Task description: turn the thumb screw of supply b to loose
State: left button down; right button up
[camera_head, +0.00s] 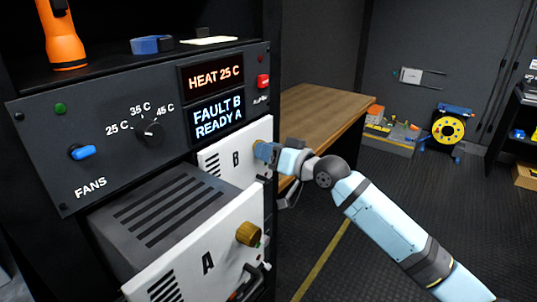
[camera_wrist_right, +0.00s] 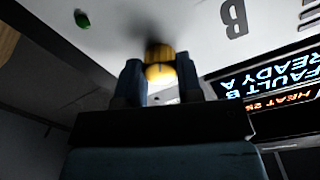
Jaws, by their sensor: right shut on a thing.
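Supply B (camera_head: 219,159) is a white-fronted unit marked B, seated in the rack below the displays. Its brass thumb screw (camera_wrist_right: 160,68) sits on the front panel, and in the head view it is mostly hidden behind my right gripper (camera_head: 264,151). In the right wrist view, the two dark fingers of my right gripper (camera_wrist_right: 160,83) stand on either side of the screw and are shut on it. I cannot tell the screw's turn angle. My left gripper is not in view.
Supply A (camera_head: 185,262) is pulled out below, with its own brass thumb screw (camera_head: 249,233). The fault display (camera_head: 217,114) reads FAULT B, READY A. A wooden table (camera_head: 318,112) stands behind my right arm. Open floor lies to the right.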

jog(key=shift+n, duration=0.5)
jog(key=o, duration=0.9)
jog(key=v, duration=1.3)
jog(key=shift+s+d, duration=0.25)
jog(key=shift+d, duration=0.1)
